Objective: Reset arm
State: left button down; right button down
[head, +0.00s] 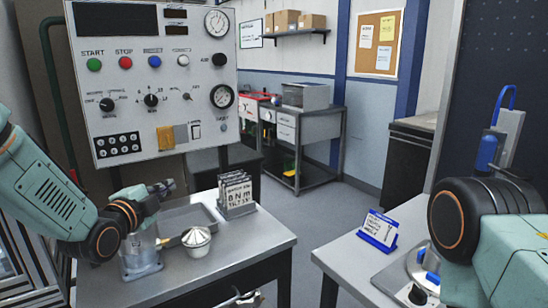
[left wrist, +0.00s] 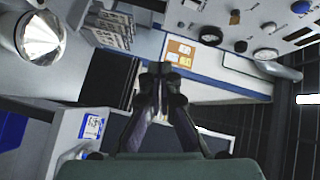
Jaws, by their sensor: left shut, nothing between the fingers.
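My left gripper (head: 160,190) is above the left table in the head view, reaching in from the left. In the left wrist view its two fingers (left wrist: 163,72) meet at the tips with nothing between them. A grey metal housing (head: 141,262) stands on the table below my left wrist, which partly hides it. A white and metal round part (head: 197,238) sits to the right of it. My right arm comes in from the right over the right table; its gripper fingers do not show.
A grey tray (head: 190,219) and a rack of cards marked 8 Nm (head: 237,193) are on the left table (head: 248,248). A control panel (head: 155,80) stands behind. The right table (head: 345,260) holds a blue sign stand (head: 378,230). A floor gap separates the tables.

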pick_arm(q)
jog(key=s+f+n+g+y+b, duration=0.1)
jog(key=s+f+n+g, duration=0.2)
jog(key=s+f+n, duration=0.45)
jog(key=s+d+f+n+g+b, duration=0.15)
jog(key=s+f, duration=0.25)
jog(key=f, duration=0.6)
jog(key=s+f+n+g+y, duration=0.1)
jog(key=s+f+n+g, duration=0.4)
jog(key=f, duration=0.4)
jog(key=s+f+n+g+b, duration=0.1)
jog(key=s+f+g, duration=0.1)
jog(key=s+f, duration=0.4)
jog(key=s+f+n+g+b, duration=0.1)
jog(key=s+f, duration=0.4)
jog(key=s, duration=0.9)
jog(key=s+f+n+g+y+b, duration=0.1)
jog(key=s+f+g, duration=0.3)
jog(key=s, duration=0.6)
notch_tip(320, 180, down, 3)
jog(key=shift+s+d+r+b, duration=0.15)
jog(key=shift+s+r+b, duration=0.1)
jog(key=shift+b, duration=0.65)
